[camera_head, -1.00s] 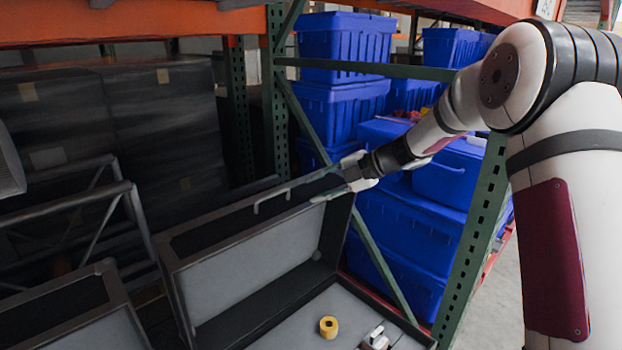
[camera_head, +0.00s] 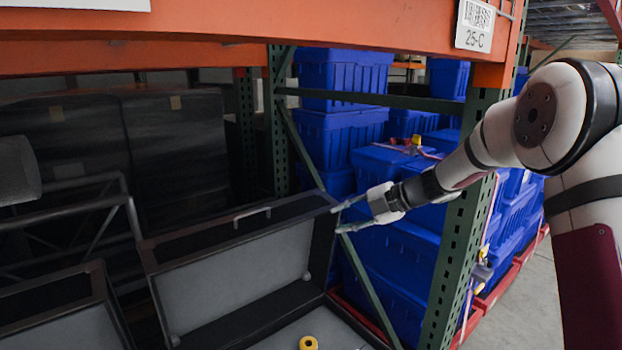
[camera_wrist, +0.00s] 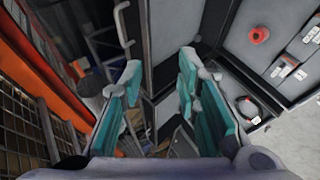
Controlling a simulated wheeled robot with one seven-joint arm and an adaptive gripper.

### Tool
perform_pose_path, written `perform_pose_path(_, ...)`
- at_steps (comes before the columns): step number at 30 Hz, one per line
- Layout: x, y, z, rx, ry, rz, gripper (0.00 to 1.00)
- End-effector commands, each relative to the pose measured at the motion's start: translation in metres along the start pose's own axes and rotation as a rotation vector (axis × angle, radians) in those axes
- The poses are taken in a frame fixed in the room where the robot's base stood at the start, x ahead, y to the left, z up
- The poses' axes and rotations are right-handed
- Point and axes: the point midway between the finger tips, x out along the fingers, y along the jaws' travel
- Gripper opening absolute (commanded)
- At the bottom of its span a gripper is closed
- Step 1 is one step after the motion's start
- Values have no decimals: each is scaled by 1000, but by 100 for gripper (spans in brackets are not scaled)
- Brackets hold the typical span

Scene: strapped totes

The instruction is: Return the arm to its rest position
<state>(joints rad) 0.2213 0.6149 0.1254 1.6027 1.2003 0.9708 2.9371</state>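My gripper (camera_head: 338,219) is at the end of my outstretched arm, in the air beside the raised lid of an open dark case (camera_head: 235,285). In the wrist view my gripper (camera_wrist: 160,85) has its two teal fingers spread well apart, with nothing between them. The case also shows in the wrist view, its lid edge (camera_wrist: 144,50) lying beyond the gap between the fingers. Whether a finger touches the lid cannot be told.
Orange shelf beams (camera_head: 240,35) and a green upright (camera_head: 462,230) stand close to my arm. Blue totes (camera_head: 400,250) are stacked behind. Grey floor (camera_head: 520,290) is clear at right.

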Motion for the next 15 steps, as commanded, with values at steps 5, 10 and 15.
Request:
perform_pose_path(5,-10,5,-17,-128,5,-31,30)
perform_pose_path(10,-20,7,-34,-275,13,-67,30)
perform_pose_path(15,-38,9,-60,-494,29,-119,30)
